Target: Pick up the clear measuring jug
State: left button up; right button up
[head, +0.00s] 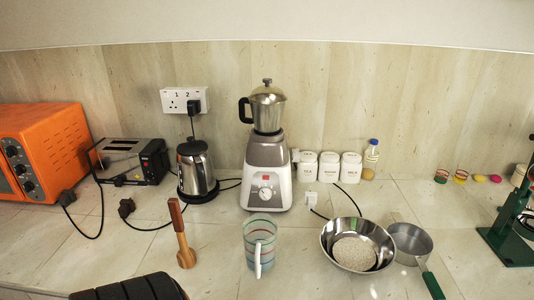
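The clear measuring jug (259,236) stands upright on the stone counter, near the middle of the head view. It has coloured bands around it, and its pale handle faces the front of the counter. Nothing touches it. It stands in front of the blender and to the left of the steel bowl. Neither of my grippers can be made out in this view.
A wooden masher (182,240) stands left of the jug. A steel bowl (331,244) holding pale grains and a green-handled pan (412,239) are to its right. Behind are a blender (267,160) and kettle (194,168). A black ribbed object (130,289) lies front left.

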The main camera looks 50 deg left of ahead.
aim_at(260, 230)
jog(key=j+u, duration=0.1)
jog(key=u, duration=1.6)
